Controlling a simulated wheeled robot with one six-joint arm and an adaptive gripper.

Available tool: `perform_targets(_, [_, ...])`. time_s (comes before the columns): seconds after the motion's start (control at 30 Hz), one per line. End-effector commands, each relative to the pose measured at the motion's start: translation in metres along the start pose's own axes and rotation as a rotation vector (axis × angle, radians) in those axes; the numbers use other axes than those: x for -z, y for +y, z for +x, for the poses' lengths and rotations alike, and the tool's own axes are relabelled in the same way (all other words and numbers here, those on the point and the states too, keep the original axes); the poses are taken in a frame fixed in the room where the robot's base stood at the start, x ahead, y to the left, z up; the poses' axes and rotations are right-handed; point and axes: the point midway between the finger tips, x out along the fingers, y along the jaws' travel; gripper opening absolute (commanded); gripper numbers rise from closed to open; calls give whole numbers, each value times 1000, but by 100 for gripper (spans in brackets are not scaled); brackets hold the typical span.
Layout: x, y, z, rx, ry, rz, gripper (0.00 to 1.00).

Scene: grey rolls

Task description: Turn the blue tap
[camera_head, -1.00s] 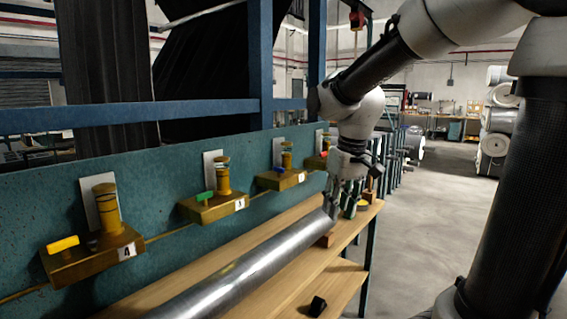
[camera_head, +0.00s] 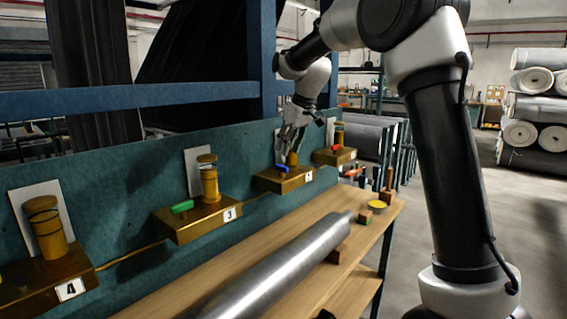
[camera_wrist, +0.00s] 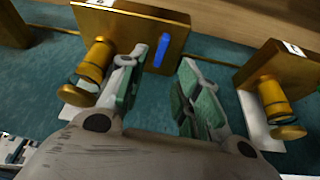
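The blue tap handle (camera_head: 282,168) sits on a brass block (camera_head: 270,182) on the teal wall panel, second from the far end. In the wrist view the blue handle (camera_wrist: 161,50) shows beyond my fingertips, in line with the gap between them. A brass cylinder (camera_wrist: 97,62) stands on the same block, left of my left finger. My gripper (camera_wrist: 162,72) is open, with green-padded fingers and nothing between them. In the head view my gripper (camera_head: 292,140) is just above the blue handle and hides part of that block's cylinder. I cannot tell whether it touches.
A green tap (camera_head: 182,206) on block 3 is nearer, and a red tap (camera_head: 335,148) is farther along. A grey metal roll (camera_head: 280,262) lies on the wooden bench (camera_head: 185,285). Small blocks and a yellow disc (camera_head: 377,205) lie at the bench's far end.

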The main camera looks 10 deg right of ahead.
Motion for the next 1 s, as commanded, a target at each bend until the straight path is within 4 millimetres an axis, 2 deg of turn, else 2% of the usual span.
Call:
perform_targets(0.4, [-1, 0, 64, 1, -3, 0, 33])
perform_targets(0.53, [-1, 0, 72, 1, -2, 0, 33])
perform_targets(0.77, [-1, 0, 73, 0, -1, 0, 33])
perform_targets(0.8, [-1, 0, 73, 0, -1, 0, 31])
perform_targets(0.97, [-1, 0, 73, 0, -2, 0, 2])
perform_targets(1.0, [-1, 0, 73, 0, -2, 0, 0])
